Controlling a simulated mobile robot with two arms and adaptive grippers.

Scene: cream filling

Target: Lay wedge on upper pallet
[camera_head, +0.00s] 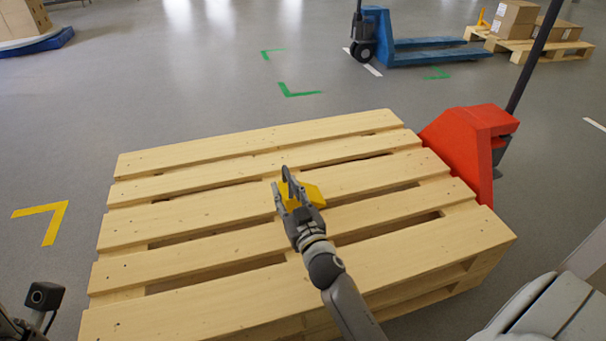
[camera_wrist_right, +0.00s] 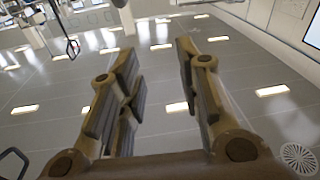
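The yellow wedge (camera_head: 312,194) lies on the top boards of the wooden upper pallet (camera_head: 180,238), near its middle. My right gripper (camera_head: 281,183) is over the same boards, just left of and partly in front of the wedge. Its fingers stand apart. The right wrist view shows the two fingers (camera_wrist_right: 160,95) spread with nothing between them. Whether a finger touches the wedge I cannot tell. The fingers of my left gripper do not show.
A red pallet jack (camera_head: 468,143) stands at the pallet's right end. A blue pallet jack (camera_head: 395,45) and a pallet with cardboard boxes (camera_head: 516,18) are farther back. Green and yellow floor marks show. The floor behind and left of the pallet is clear.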

